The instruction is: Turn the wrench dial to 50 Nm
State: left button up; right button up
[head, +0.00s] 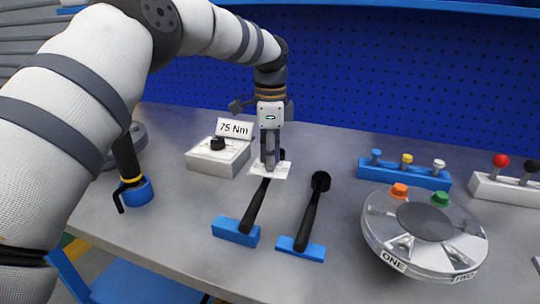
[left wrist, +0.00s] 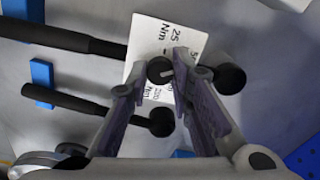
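Two black torque wrenches with blue ends lie on the table, the left wrench (head: 257,205) and the right wrench (head: 309,212). A white dial plate (head: 279,172) sits on the left wrench near its head. In the left wrist view the plate (left wrist: 178,36) shows 25 Nm, part of a 5 and 200, with other marks hidden. A dark round knob (left wrist: 158,69) is on the plate. My left gripper (head: 270,165) points down over the plate. In the left wrist view its fingertips (left wrist: 157,78) flank the knob closely; I cannot tell whether both touch it.
A grey box (head: 217,160) with a black knob carries a 75 Nm sign (head: 234,129). At right stand a blue rack (head: 403,175) and a round flanged shell (head: 424,238) with orange and green knobs. A blue-based black tool (head: 137,192) stands at left. A blue pegboard closes the back.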

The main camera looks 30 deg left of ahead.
pick_arm(q)
jog(key=o, duration=0.5)
jog(key=shift+c, duration=0.2)
notch_tip(320, 180, up, 12)
jog(key=shift+f, duration=0.1)
